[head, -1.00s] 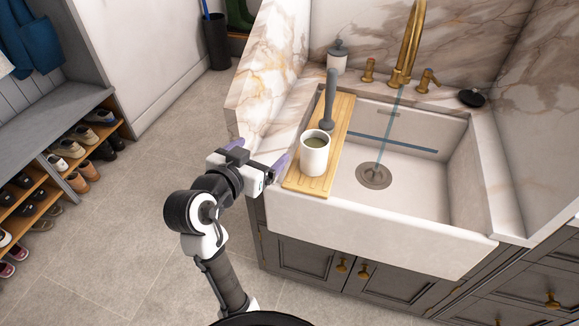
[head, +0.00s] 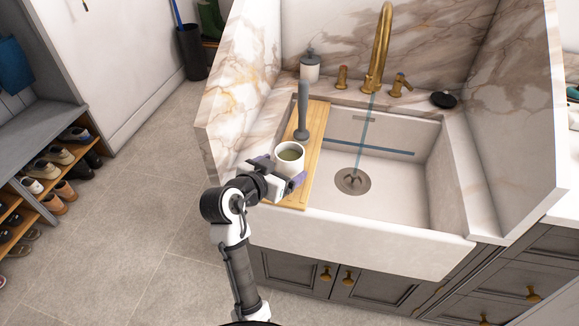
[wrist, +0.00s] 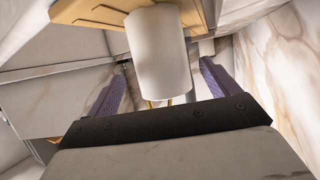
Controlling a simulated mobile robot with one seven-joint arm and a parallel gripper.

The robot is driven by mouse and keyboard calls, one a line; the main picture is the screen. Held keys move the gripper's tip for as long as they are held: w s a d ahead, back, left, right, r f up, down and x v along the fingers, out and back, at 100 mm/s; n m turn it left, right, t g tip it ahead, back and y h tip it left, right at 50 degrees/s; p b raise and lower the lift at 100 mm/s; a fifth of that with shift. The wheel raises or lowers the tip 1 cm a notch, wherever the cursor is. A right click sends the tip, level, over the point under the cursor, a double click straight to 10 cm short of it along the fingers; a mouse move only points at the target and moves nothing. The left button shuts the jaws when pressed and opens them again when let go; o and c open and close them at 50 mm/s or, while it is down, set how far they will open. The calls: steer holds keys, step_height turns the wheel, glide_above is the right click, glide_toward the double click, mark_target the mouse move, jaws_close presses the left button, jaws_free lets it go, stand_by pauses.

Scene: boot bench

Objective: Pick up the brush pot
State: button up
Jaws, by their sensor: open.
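The brush pot looks to be the white cylindrical pot (head: 289,160) with a green inside, upright near the front end of the wooden board (head: 298,196). My gripper (head: 280,171) is at the pot's near side, with its purple fingers spread to either side of it. In the wrist view the pot (wrist: 158,55) appears between the two open fingers of my gripper (wrist: 163,85), and the board (wrist: 88,14) shows at the top. I cannot tell whether a finger touches the pot. The pot's lower near side is hidden by the gripper in the head view.
A grey long-handled tool (head: 302,115) stands on the board behind the pot. The white sink basin (head: 385,185) opens to the right, with a brass faucet (head: 379,50) behind. A marble wall (head: 232,95) rises at the left.

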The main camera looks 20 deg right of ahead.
steer(key=shift+p+x, duration=0.65)
steer(key=shift+x, duration=1.75)
steer(key=shift+w+a, duration=0.1)
steer(key=c, duration=1.4)
